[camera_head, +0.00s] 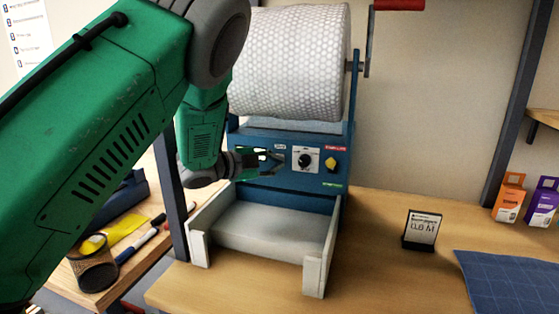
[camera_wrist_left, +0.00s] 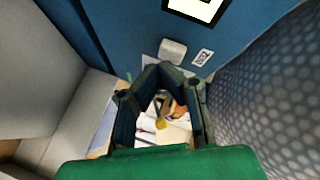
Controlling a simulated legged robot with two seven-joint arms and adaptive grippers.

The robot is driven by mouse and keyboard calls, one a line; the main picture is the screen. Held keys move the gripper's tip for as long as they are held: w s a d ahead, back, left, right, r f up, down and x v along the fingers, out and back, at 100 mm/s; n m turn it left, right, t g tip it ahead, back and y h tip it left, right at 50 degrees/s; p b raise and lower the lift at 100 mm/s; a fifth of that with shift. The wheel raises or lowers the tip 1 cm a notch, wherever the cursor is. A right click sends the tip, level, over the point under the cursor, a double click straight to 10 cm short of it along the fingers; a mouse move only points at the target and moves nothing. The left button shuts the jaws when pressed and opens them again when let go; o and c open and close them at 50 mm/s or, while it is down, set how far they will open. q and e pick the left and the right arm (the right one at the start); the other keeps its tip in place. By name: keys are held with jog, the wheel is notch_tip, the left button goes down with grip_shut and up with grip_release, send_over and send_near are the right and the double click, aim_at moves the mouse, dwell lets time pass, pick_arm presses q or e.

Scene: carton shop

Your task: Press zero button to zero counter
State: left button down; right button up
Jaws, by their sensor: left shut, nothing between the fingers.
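The blue dispenser (camera_head: 265,190) carries a panel with a black dial on a white plate (camera_head: 305,160) and a yellow knob (camera_head: 331,163). My left gripper (camera_head: 282,161) is shut and empty at the panel's left part, just left of the dial. In the left wrist view, a pale grey button (camera_wrist_left: 172,52) sits on the blue panel beside a small white label (camera_wrist_left: 203,57). The shut fingertips (camera_wrist_left: 163,67) are close to this button; I cannot tell if they touch it. In the head view the gripper hides the button. No counter readout is clearly visible. My right gripper is not in view.
A bubble-wrap roll (camera_head: 290,62) hangs above the panel, with a red crank handle (camera_head: 398,4) at right. A pale tray (camera_head: 268,232) juts out below. A small sign (camera_head: 422,230) and a blue mat (camera_head: 510,280) lie right, with free bench between.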

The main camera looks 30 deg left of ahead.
pick_arm(q)
jog(key=shift+w+a, duration=0.1)
jog(key=shift+w, duration=0.35)
dwell(0.4)
dwell(0.3)
jog(key=shift+s+d, duration=0.2)
jog(key=shift+s, duration=0.7)
jog(key=shift+s+d, duration=0.2)
jog(key=shift+s, duration=0.6)
jog(key=shift+s+d, duration=0.2)
jog(key=shift+s, duration=0.6)
jog(key=shift+s+d, duration=0.2)
jog(key=shift+s, duration=0.6)
jog(key=shift+p, duration=0.3)
